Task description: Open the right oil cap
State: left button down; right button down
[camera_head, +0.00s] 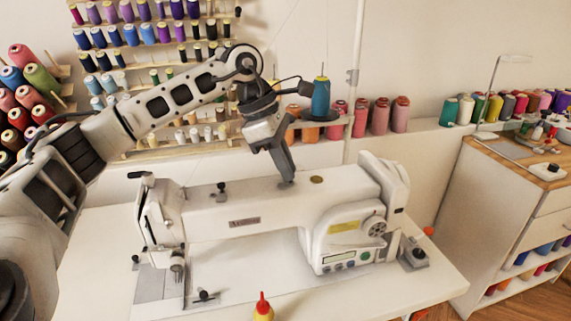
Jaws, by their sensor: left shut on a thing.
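The white sewing machine (275,218) stands on the white table. My left gripper (288,183) comes down from above, with its fingertips at the top of the machine's arm. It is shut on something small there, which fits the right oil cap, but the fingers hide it. Just right of the fingertips is a flat, round, brownish-gold spot (316,180) on the machine's top. I cannot tell whether it is a cap or an opening. My right gripper is not in view.
A blue thread spool (320,98) stands on a holder behind the gripper, near an upright pole (356,75). A red-tipped yellow bottle (263,308) stands in front. Wall spool racks are behind.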

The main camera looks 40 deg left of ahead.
pick_arm(q)
jog(key=shift+s+n+t, duration=0.1)
jog(key=shift+n+t, duration=0.3)
jog(key=shift+n, duration=0.6)
jog(key=n, duration=0.1)
jog(key=n+y, duration=0.1)
jog(key=n, duration=0.1)
jog(key=n+t+b, duration=0.1)
jog(key=shift+s+d+n, duration=0.15)
jog(key=shift+d+n, duration=0.1)
jog(key=shift+n, duration=0.05)
jog(key=n+y, duration=0.1)
jog(key=n, duration=0.1)
jog(key=n+t+y, duration=0.1)
jog(key=n, duration=0.2)
jog(key=shift+d+r+y+b, duration=0.1)
jog(key=shift+d+y+b, duration=0.1)
jog(key=shift+y+b, duration=0.1)
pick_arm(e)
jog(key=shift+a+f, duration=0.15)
pick_arm(q)
jog(key=shift+n, duration=0.3)
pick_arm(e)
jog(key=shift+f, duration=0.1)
pick_arm(q)
jog(key=c, duration=1.4)
grip_release()
jog(key=shift+c, duration=0.2)
jog(key=shift+s, duration=0.1)
